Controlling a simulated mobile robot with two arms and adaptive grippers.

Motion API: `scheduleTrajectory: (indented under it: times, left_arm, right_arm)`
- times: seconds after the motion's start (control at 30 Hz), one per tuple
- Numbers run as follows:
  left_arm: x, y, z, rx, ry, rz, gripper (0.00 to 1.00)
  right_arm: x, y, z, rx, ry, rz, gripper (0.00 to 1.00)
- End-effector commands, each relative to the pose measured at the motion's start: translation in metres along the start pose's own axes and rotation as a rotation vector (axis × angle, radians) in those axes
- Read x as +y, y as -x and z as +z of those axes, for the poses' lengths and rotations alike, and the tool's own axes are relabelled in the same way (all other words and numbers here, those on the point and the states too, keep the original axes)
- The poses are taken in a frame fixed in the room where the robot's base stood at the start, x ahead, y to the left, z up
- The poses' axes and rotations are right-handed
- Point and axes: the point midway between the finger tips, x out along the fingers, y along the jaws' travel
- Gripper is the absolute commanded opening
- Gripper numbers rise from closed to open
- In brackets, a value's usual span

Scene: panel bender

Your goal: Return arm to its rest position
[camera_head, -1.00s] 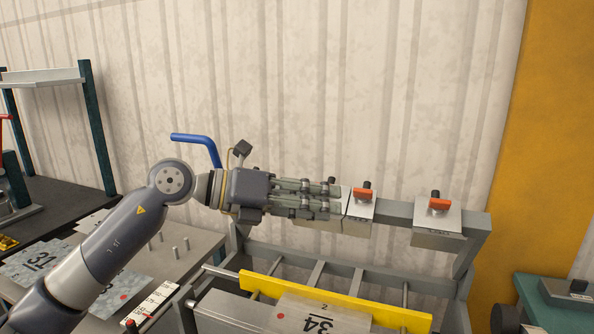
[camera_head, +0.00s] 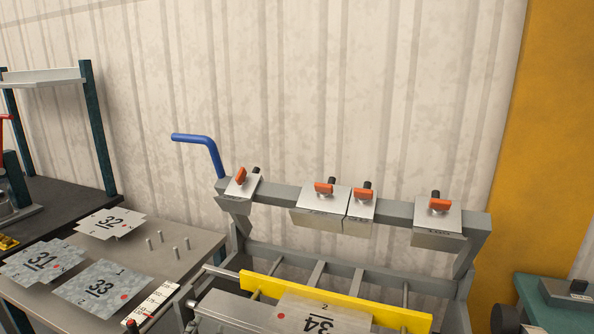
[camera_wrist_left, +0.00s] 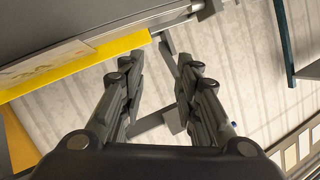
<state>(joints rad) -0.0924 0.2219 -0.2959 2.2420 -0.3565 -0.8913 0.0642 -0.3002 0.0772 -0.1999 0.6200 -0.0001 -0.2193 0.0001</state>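My left gripper (camera_wrist_left: 160,90) shows in the left wrist view with its fingers apart and nothing between them. Neither gripper nor arm is in the head view. The panel bender's grey beam (camera_head: 390,209) carries several metal clamping blocks with orange handles, such as the left one (camera_head: 241,184) and the right one (camera_head: 438,222). The left block's handle stands tilted; the other handles lie across.
A blue lever (camera_head: 205,146) rises at the bender's left. A grey table (camera_head: 205,240) holds plates marked 31, 32 and 33 (camera_head: 103,288) and several upright pins. A dark shelf unit (camera_head: 95,125) stands at far left. A green table (camera_head: 545,300) is at lower right.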

Motion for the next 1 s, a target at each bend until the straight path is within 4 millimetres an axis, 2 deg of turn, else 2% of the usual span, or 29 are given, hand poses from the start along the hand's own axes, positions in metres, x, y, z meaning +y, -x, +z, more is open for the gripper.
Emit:
scheduleTrajectory:
  times: [0.03, 0.1, 0.2, 0.3, 0.4, 0.6, 0.7, 0.87, 1.0]
  left_arm:
    - [0.009, 0.015, 0.036, -0.114, 0.042, 0.032, 0.3]
    - [0.021, 0.038, 0.082, -0.267, 0.09, 0.078, 0.3]
    - [0.038, 0.076, 0.132, -0.455, 0.145, 0.141, 0.3]
    - [0.052, 0.112, 0.168, -0.605, 0.18, 0.196, 0.3]
    - [0.063, 0.147, 0.195, -0.732, 0.209, 0.245, 0.3]
    - [0.081, 0.216, 0.231, -0.949, 0.249, 0.34, 0.3]
    - [0.092, 0.198, 0.25, -0.951, 0.244, 0.34, 0.3]
    - [0.11, 0.18, 0.284, -0.966, 0.241, 0.345, 0.3]
    - [0.13, 0.165, 0.323, -0.984, 0.236, 0.352, 0.3]
  right_arm:
    - [0.001, 0.0, 0.0, 0.0, 0.001, 0.002, 0.4]
    - [0.003, 0.0, 0.0, 0.0, 0.002, 0.003, 0.4]
    - [0.004, 0.0, 0.0, 0.0, 0.002, 0.004, 0.4]
    - [0.004, 0.0, 0.0, 0.0, 0.003, 0.005, 0.4]
    - [0.004, 0.0, 0.0, -0.001, 0.003, 0.005, 0.4]
    - [0.004, 0.0, 0.0, -0.001, 0.002, 0.005, 0.4]
    - [0.004, 0.0, -0.001, 0.0, 0.002, 0.005, 0.4]
    - [0.004, 0.0, 0.0, -0.001, 0.002, 0.005, 0.4]
    - [0.004, 0.0, 0.0, -0.001, 0.002, 0.004, 0.4]
